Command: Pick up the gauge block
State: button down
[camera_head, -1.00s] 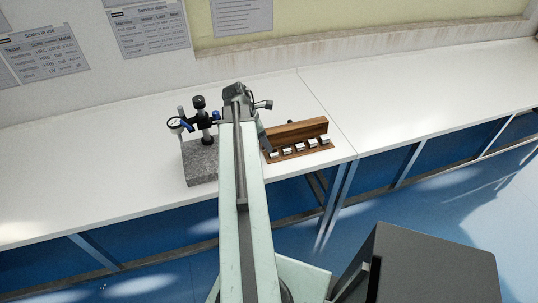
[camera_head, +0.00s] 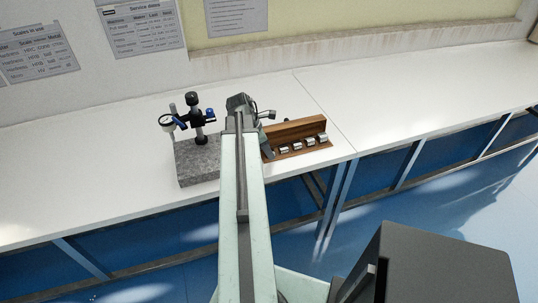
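Several small silvery metal blocks, which look like gauge blocks (camera_head: 297,146), stand in a row along the front of a wooden rack (camera_head: 304,128) on the white bench. My arm reaches forward over the bench, between a dial-gauge stand and the rack. My gripper (camera_head: 267,153) points down at the left end of the rack, close to the leftmost block in view. Its fingertips are small and partly hidden by my arm. I cannot tell whether it is open, shut or touching a block.
A dial-gauge stand (camera_head: 192,120) on a grey granite base (camera_head: 197,163) stands close to the left of my arm. The white bench (camera_head: 420,95) is clear to the right and at the far left. A wall rises behind it.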

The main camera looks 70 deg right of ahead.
jog(key=shift+w+d, duration=0.15)
jog(key=shift+d, duration=0.1)
